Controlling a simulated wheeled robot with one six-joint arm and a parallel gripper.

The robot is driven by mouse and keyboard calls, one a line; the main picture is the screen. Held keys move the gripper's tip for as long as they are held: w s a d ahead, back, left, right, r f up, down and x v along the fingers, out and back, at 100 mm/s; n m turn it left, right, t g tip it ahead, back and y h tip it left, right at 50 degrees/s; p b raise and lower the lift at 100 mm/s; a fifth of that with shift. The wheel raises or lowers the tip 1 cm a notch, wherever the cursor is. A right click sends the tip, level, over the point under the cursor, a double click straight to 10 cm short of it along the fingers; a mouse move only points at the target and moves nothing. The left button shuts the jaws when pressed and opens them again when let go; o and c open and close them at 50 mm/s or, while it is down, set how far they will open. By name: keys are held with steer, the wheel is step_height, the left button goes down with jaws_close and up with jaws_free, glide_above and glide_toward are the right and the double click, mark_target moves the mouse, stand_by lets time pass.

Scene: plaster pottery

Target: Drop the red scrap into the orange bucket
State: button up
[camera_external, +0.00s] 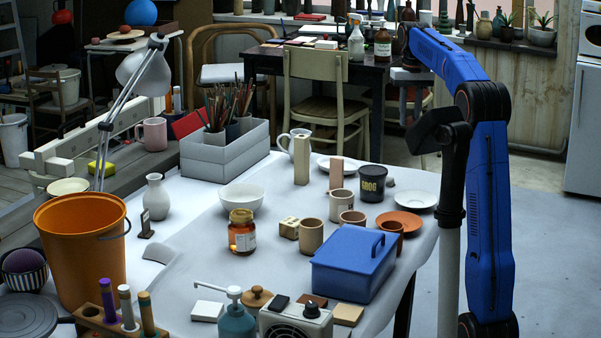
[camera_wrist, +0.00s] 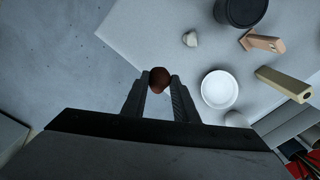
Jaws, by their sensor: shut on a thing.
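The red scrap (camera_wrist: 159,74) is a small dark red, rounded lump in the wrist view. My gripper (camera_wrist: 159,86) is shut on it, with one finger on each side near the tips. It is held up, over the table's edge and the grey floor as the wrist view sees it. The bucket is not in the wrist view.
A white dish (camera_wrist: 219,89), a black pot (camera_wrist: 243,10) and two blocks (camera_wrist: 264,42) (camera_wrist: 284,83) lie right of the gripper in the wrist view. A blue box (camera_external: 352,268), jar (camera_external: 241,236) and grey pencil holder (camera_external: 225,150) stand on the table. A lamp (camera_external: 143,75) rises behind the bucket.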

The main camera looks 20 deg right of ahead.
steer(key=s+a+n, duration=0.1)
steer(key=a, duration=0.7)
steer(key=s+a+n, duration=0.1)
steer(key=s+a, duration=0.1)
steer(key=a, duration=0.6)
steer(key=s+a, duration=0.1)
steer(key=a, duration=0.7)
steer(key=shift+s+a+r+n, duration=0.1)
steer(key=shift+s+a+n, duration=0.1)
steer(key=shift+s+n, duration=0.2)
steer(key=s+a+n, duration=0.2)
steer(key=s+a, duration=0.5)
steer(key=a, duration=0.6)
steer(key=n, duration=0.6)
glide_above(282, 293)
steer(key=s+a, duration=0.2)
steer(key=s, duration=0.3)
steer(key=f, duration=0.1)
steer(key=shift+g, duration=0.4)
steer(key=f, duration=1.1)
steer(key=shift+s+d+f, duration=0.1)
steer(key=shift+s+d, duration=0.05)
steer(key=shift+s, duration=0.15)
steer(key=shift+f, duration=2.1)
steer(key=shift+f, duration=0.1)
